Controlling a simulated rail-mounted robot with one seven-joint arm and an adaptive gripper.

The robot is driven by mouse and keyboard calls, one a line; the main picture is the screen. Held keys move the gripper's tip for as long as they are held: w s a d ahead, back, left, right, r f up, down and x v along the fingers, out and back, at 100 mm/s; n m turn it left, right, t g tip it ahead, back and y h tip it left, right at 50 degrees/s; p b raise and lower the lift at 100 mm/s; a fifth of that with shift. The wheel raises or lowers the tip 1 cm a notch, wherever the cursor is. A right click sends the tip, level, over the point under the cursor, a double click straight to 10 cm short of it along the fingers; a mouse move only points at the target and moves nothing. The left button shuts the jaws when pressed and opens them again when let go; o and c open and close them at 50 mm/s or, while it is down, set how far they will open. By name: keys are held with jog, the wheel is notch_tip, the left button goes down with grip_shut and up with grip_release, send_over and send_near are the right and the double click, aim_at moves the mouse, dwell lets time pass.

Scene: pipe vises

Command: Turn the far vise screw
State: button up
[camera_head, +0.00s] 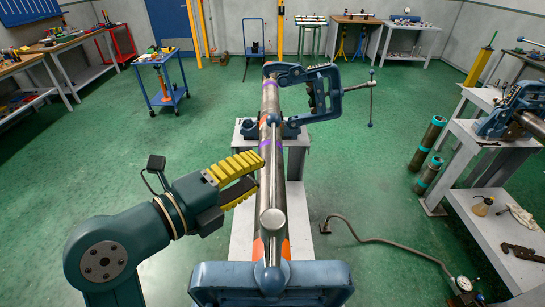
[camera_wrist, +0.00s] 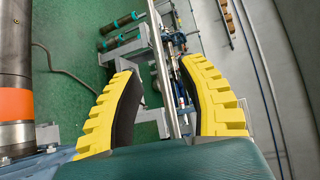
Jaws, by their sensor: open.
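The far vise (camera_head: 322,93) is blue and clamps round a long grey pipe (camera_head: 270,95). Its screw (camera_head: 357,87) points right and carries a crossbar handle (camera_head: 371,100) with ball ends. My gripper (camera_head: 259,171) has yellow ribbed fingers and is open, left of the pipe and nearer than the far vise, apart from its screw. In the wrist view my open gripper (camera_wrist: 158,68) faces a thin silver bar (camera_wrist: 163,70) that shows between the fingers; I cannot tell how deep it lies. The far vise screw is not clear there.
The near vise (camera_head: 225,280) stands in front, with its round screw head (camera_head: 273,222) over the pipe. A right-hand bench (camera_head: 490,215) bears another blue vise (camera_head: 518,108). Teal-ended cylinders (camera_head: 428,143) and a hose (camera_head: 385,241) are on the floor.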

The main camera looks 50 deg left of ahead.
aim_at(273, 159)
jog(key=w, duration=0.3)
jog(key=w+f, duration=0.1)
jog(key=w, duration=0.1)
jog(key=shift+w+a, duration=0.15)
jog(key=shift+w, duration=0.2)
grip_shut()
